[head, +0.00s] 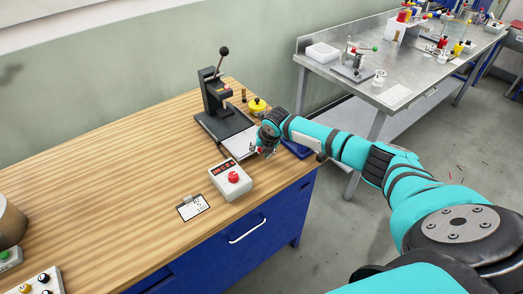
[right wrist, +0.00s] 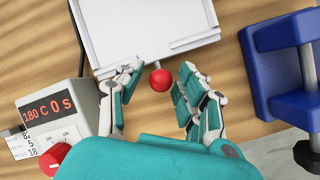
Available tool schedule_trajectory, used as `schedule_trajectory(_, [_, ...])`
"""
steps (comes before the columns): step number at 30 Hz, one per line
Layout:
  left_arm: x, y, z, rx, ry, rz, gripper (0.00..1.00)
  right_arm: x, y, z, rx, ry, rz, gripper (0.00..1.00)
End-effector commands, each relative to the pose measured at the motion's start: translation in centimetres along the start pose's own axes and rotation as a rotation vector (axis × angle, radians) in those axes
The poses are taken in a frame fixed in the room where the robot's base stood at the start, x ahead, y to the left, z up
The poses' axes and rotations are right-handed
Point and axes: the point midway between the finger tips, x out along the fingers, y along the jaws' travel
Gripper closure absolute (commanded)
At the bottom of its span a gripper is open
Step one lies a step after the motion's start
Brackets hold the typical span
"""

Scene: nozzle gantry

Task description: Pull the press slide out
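The black heat press (head: 220,97) stands at the back of the wooden bench, its lever and ball knob raised. Its pale flat slide (head: 238,145) lies at the front of the press and fills the top of the right wrist view (right wrist: 140,30). A red ball knob (right wrist: 160,80) sits on a short stem at the slide's near edge. My right gripper (head: 263,151) is at that edge. In the right wrist view its fingers (right wrist: 162,75) are open, one on each side of the knob, with gaps showing. My left gripper is not in view.
A control box (head: 231,180) with a red dial and a "180C 0s" display stands left of my right gripper, a clipboard (head: 193,207) beside it. A blue fixture (right wrist: 285,65) is close on the right. A yellow-topped item (head: 257,105) stands behind.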

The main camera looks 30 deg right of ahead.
Motion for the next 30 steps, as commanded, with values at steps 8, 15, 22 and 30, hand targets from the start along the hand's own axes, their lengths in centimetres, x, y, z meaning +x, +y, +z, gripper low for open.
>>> schedule_trajectory(8, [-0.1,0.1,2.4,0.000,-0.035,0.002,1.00,0.1,-0.2,-0.1,-0.002,0.001,-0.005,0.55])
schedule_trajectory(15, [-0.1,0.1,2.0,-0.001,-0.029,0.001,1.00,-2.0,-0.3,0.0,-0.004,-0.001,-0.005,0.55])
schedule_trajectory(22, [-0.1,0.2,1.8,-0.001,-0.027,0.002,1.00,-7.0,-0.2,0.0,-0.005,-0.002,-0.004,0.55])
schedule_trajectory(30, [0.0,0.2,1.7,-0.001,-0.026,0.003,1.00,-11.2,-0.1,0.0,-0.002,-0.001,-0.003,0.55])
